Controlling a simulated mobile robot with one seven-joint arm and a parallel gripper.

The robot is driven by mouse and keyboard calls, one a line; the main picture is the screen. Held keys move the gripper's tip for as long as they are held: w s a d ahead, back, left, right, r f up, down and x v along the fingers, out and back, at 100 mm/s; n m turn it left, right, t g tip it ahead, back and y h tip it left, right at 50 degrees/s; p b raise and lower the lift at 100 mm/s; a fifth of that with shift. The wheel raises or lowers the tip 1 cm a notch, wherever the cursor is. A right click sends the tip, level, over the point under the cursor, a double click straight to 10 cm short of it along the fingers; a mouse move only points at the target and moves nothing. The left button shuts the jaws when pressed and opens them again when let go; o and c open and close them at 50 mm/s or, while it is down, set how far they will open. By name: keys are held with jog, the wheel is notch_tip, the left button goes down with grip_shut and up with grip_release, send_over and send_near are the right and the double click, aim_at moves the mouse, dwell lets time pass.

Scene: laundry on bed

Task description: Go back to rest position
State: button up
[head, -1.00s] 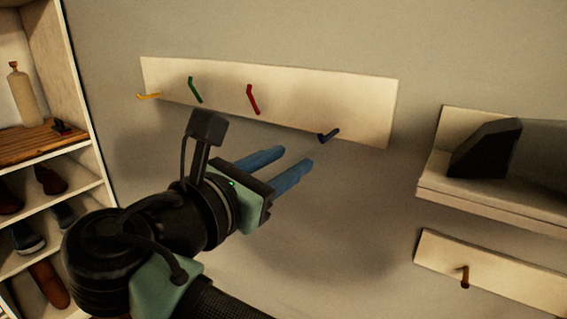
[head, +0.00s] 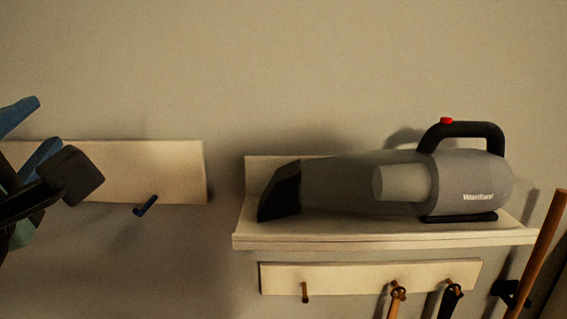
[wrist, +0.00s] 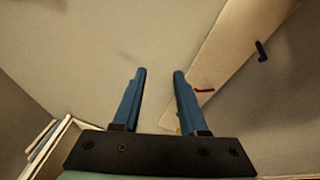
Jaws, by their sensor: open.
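My gripper (head: 28,140) is at the left edge of the head view, partly cut off, with its blue fingers pointing up and to the right. In the wrist view the two blue fingers (wrist: 158,95) stand apart with nothing between them, so it is open and empty. It is in front of the pale hook board (head: 180,170) on the wall. In the wrist view the red hook (wrist: 204,90) is just right of the right finger.
A shelf (head: 380,237) to the right holds a grey handheld vacuum (head: 350,185). Below it is a smaller rail (head: 345,279) with wooden hooks, some with things hanging. A brown pole (head: 545,245) stands at the far right. The wall above is clear.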

jog(key=d+r+m+t+p, duration=0.4)
jog(key=d+r+m+t, duration=0.1)
jog(key=d+r+m, duration=0.7)
jog(key=s+d+r+m+t+h+p, duration=0.1)
jog(key=s+d+r+m+t+h, duration=0.1)
jog(key=d+m+h, duration=0.2)
jog(key=s+d+r+m+t+h+p, duration=0.1)
jog(key=d+m+h, duration=0.3)
jog(key=d+m, duration=0.5)
jog(key=shift+s+d+r+t, duration=0.4)
jog(key=shift+d+r+t, duration=0.1)
jog(key=shift+t, duration=0.2)
